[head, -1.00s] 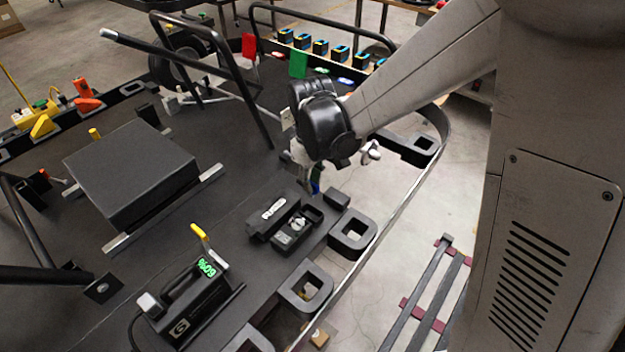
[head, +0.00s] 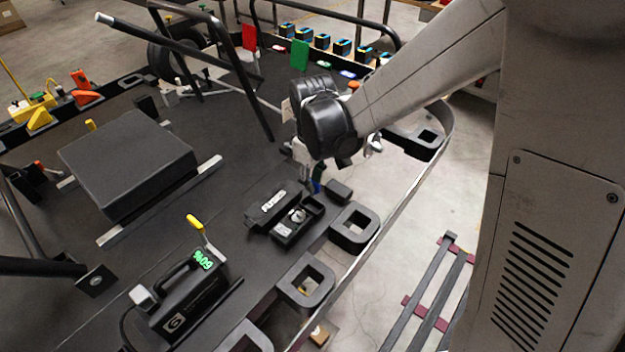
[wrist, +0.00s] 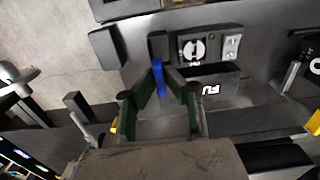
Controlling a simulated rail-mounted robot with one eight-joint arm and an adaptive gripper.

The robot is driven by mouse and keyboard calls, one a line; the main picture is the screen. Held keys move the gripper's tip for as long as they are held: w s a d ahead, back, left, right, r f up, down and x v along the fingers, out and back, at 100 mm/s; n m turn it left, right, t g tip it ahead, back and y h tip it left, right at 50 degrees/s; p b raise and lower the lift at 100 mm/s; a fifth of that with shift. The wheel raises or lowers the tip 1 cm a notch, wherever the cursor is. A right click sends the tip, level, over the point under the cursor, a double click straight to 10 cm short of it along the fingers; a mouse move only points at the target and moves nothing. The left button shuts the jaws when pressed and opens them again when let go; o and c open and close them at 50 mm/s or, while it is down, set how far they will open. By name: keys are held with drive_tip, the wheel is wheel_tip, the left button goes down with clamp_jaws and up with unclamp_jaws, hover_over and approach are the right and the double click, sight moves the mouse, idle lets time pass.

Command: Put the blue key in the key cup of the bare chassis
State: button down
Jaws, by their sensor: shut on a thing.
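My gripper (wrist: 158,82) is shut on the blue key (wrist: 158,72), which stands out between its fingertips in the wrist view. In the head view the blue key (head: 317,186) shows as a small blue spot under my gripper (head: 312,176), just over the far right end of a black box. That end has a dark square opening, perhaps the key cup (head: 312,205); in the wrist view it appears as a dark cup (wrist: 158,45) just beyond the key tip. Whether the key touches the cup, I cannot tell.
A black block labelled FUSE (head: 270,206) lies beside the box. A battery unit reading 60% (head: 190,290) with a yellow-tipped lever stands nearer. Black square loops (head: 352,230) line the chassis edge. A large black seat-like block (head: 125,165) is at left.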

drive_tip(key=shift+f+b, duration=1.75)
drive_tip(key=shift+f, duration=0.4)
drive_tip(key=c, duration=1.7)
unclamp_jaws()
drive_tip(key=shift+c, duration=0.2)
drive_tip(key=shift+r, duration=0.1)
wheel_tip(320, 180, up, 12)
drive_tip(key=shift+f, duration=0.1)
